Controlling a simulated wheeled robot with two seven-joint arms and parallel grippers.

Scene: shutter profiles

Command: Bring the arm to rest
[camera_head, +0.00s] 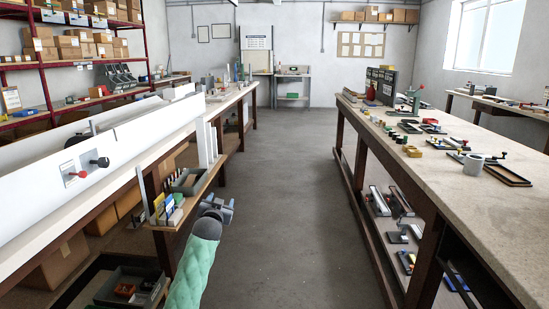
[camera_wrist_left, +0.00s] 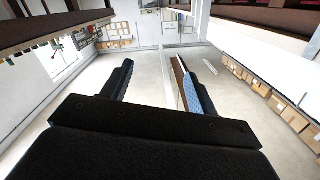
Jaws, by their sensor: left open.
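My left arm (camera_head: 194,268), in a green sleeve, reaches in from the bottom of the head view. My left gripper (camera_head: 218,207) is over the aisle, just right of the small side shelf on the left bench. My right gripper is not in view.
The left bench (camera_head: 238,98) carries long white profiles (camera_head: 120,150). Its side shelf (camera_head: 181,213) holds a grey bin (camera_head: 190,181) and colored packets, close to my gripper. The right bench (camera_head: 440,150) holds scattered tools and trays. The aisle floor (camera_head: 285,180) between them is clear.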

